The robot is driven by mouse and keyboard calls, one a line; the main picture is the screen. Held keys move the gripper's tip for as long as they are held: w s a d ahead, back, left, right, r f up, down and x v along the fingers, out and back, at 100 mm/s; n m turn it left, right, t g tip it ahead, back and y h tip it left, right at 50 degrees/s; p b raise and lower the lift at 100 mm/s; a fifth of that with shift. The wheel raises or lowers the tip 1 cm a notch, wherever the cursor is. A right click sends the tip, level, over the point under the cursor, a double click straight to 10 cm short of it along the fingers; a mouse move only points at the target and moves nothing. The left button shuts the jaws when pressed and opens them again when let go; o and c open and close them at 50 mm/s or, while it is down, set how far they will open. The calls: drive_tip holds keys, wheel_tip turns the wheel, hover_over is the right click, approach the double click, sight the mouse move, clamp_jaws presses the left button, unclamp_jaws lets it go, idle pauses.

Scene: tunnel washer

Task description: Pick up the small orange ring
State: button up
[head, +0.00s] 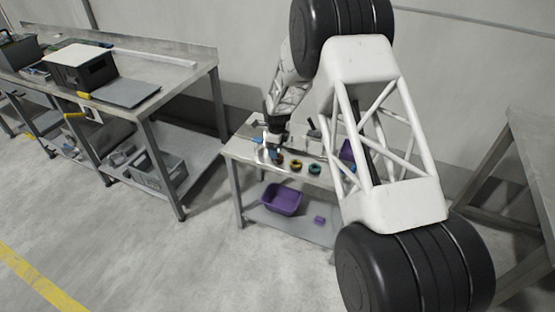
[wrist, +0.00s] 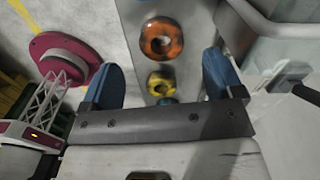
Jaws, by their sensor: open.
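The small orange ring (wrist: 161,38) lies flat on the grey table top, its dark centre facing up. In the wrist view it sits just beyond and between my blue fingertips. My gripper (wrist: 160,62) is open, with a finger to each side and nothing between the pads that I can see held. In the head view my gripper (head: 273,150) is low over the left end of the small table, close by the orange ring (head: 279,159). The ring is small there, and I cannot tell the exact gap to it.
A yellow ring (wrist: 160,84) and a teal-green ring, partly hidden by my gripper in the wrist view, lie in line with the orange one. The small table (head: 245,151) has a purple bin (head: 282,199) on its lower shelf. A larger workbench (head: 190,83) stands left.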

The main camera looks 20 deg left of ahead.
drive_tip(key=shift+f, duration=0.15)
drive_tip(key=shift+f, duration=2.45)
drive_tip(key=c, duration=1)
drive_tip(key=shift+r, duration=0.1)
drive_tip(key=shift+r, duration=0.7)
wheel_tip(320, 180, up, 2)
drive_tip(key=s+d+r, duration=0.1)
drive_tip(key=s+d, duration=0.8)
drive_tip(key=s, duration=0.4)
drive_tip(key=shift+d+r, duration=0.15)
drive_tip(key=shift+r, duration=0.05)
